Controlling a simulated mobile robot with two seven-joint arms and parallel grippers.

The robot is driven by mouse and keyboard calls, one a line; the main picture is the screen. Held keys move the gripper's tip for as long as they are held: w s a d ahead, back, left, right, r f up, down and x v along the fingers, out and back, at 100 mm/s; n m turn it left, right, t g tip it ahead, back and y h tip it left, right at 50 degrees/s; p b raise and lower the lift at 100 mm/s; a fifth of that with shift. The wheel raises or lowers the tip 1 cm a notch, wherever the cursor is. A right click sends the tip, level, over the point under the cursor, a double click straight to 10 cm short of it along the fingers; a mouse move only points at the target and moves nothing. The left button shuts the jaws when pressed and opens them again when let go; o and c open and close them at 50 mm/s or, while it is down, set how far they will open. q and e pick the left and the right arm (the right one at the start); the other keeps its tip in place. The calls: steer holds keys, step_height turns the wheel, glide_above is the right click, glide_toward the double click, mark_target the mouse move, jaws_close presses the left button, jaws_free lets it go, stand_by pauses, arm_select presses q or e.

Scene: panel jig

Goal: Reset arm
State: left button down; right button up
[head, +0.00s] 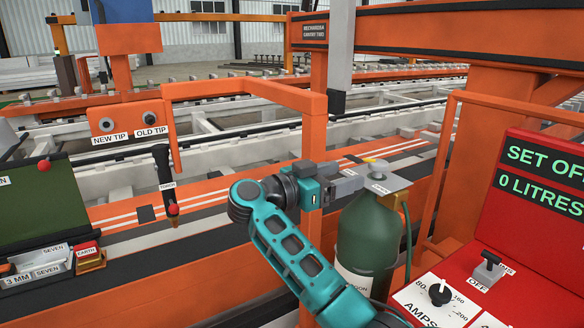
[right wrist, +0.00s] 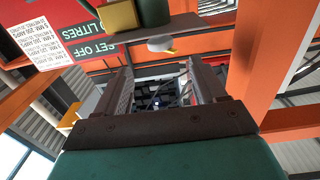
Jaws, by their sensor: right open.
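My right arm reaches up from the lower middle of the head view. Its gripper (head: 358,176) is just left of the top of a dark green gas bottle (head: 366,232) and overlaps the bottle's grey top plate (head: 388,183) in the picture. I cannot tell whether they touch. In the right wrist view the two dark fingers of this gripper (right wrist: 161,82) stand apart with nothing between them. A yellow-tipped pale round part (right wrist: 161,44) shows beyond the fingertips. My left gripper is not in view.
A red panel (head: 545,185) with dials and a switch stands at the right. An orange frame (head: 245,85) carries the NEW TIP and OLD TIP buttons, with a black torch (head: 164,170) below. A green box (head: 45,205) and labelled trays are at the left. Orange posts surround the bottle.

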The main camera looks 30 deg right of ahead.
steer(key=s+a+f+n+t+y, duration=0.3)
steer(key=a+f+n+t+y, duration=0.5)
steer(key=n+t+y, duration=0.2)
steer(key=s+a+f+n+t+y, duration=0.3)
steer(key=a+f+n+t+y, duration=0.5)
steer(key=f+n+t+y, duration=0.15)
steer(key=s+f+g, duration=0.9)
steer(key=s+f, duration=0.6)
steer(key=f, duration=0.3)
steer(key=shift+s+a+g+y, duration=0.35)
